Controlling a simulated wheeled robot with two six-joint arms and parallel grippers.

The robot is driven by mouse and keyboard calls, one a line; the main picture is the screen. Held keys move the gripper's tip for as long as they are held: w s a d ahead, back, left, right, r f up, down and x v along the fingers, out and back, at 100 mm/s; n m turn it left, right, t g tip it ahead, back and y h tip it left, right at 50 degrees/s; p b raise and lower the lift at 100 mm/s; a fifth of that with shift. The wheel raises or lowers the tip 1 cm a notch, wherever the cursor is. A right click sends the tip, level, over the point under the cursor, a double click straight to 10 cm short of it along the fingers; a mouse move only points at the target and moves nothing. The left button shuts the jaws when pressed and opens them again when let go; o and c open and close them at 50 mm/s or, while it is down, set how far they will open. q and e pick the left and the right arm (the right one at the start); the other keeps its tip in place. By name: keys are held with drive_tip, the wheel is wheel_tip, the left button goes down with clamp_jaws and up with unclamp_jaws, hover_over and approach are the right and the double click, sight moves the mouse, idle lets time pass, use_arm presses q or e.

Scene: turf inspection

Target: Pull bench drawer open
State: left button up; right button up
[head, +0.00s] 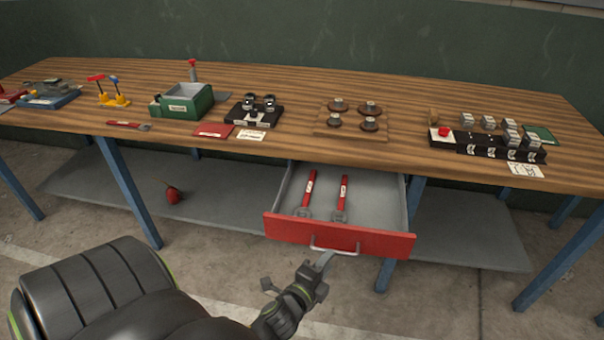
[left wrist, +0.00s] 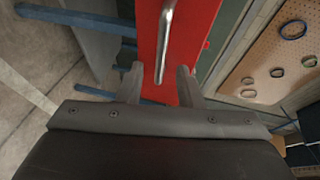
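The bench drawer (head: 385,243) stands pulled out from under the wooden bench top (head: 290,140), with a red front and grey inside. Two red-handled wrenches (head: 308,190) lie in it. A silver bar handle (head: 334,250) is on its front. My left gripper (head: 296,273) is just in front of and below the handle, with its fingers spread. In the left wrist view the red drawer front (left wrist: 183,60) is ahead, and the handle (left wrist: 165,40) ends near the gap between the open fingers (left wrist: 160,80). Contact cannot be told. My right gripper is not in view.
The bench top holds a green box (head: 182,102), a black fixture (head: 254,112), a wooden board with round parts (head: 352,122) and a black block rack (head: 485,147). Blue legs (head: 128,190) and a grey lower shelf (head: 225,205) are beneath. A red object (head: 172,194) lies on the shelf.

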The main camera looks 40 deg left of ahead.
use_arm(q)
drive_tip(key=v, duration=1.2)
drive_tip(key=shift+p, duration=0.45)
